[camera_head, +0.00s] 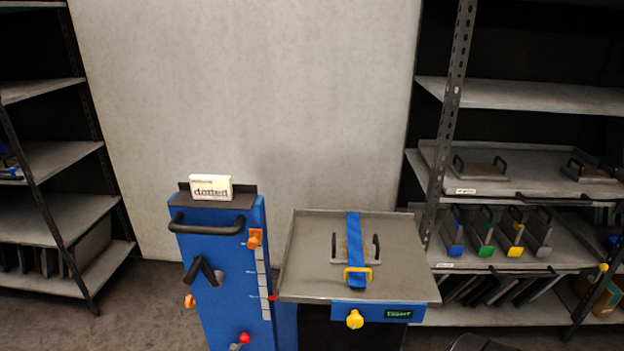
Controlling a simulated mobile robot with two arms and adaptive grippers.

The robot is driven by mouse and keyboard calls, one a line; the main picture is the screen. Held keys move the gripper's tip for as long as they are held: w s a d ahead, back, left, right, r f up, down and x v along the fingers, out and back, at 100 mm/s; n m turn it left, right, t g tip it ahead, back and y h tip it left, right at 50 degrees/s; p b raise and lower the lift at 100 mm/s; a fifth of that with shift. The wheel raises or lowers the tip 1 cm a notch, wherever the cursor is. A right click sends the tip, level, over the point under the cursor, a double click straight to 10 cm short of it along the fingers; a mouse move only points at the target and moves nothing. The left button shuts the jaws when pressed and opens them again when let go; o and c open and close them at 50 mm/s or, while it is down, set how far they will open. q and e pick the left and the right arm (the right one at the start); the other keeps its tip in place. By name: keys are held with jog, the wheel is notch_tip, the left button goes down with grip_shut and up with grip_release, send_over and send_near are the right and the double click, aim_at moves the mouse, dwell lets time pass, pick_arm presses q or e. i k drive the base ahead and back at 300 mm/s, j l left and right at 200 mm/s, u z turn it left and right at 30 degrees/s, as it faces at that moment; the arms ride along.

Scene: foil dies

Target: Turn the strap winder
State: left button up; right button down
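A blue strap (354,240) runs from back to front over a plate with two dark handles (376,247) on a grey metal tray table (310,275). A yellow bracket (357,272) sits at the strap's front end. Below the tray's front edge, a yellow knob (354,319) stands out from a blue panel (370,312) with a small green-lettered display (398,314). The knob may be the strap winder; no label on it confirms this. Neither of my grippers shows in the head view.
Left of the tray stands a blue cabinet (220,285) with a black handle, black lever, orange knobs and red-tipped knob. A sign reading "dotted" (210,188) tops it. Shelves with handled plates (480,170) stand right; another shelf rack (50,215) stands left.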

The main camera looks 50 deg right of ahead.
aim_at(355, 321)
jog(key=z, duration=1.8)
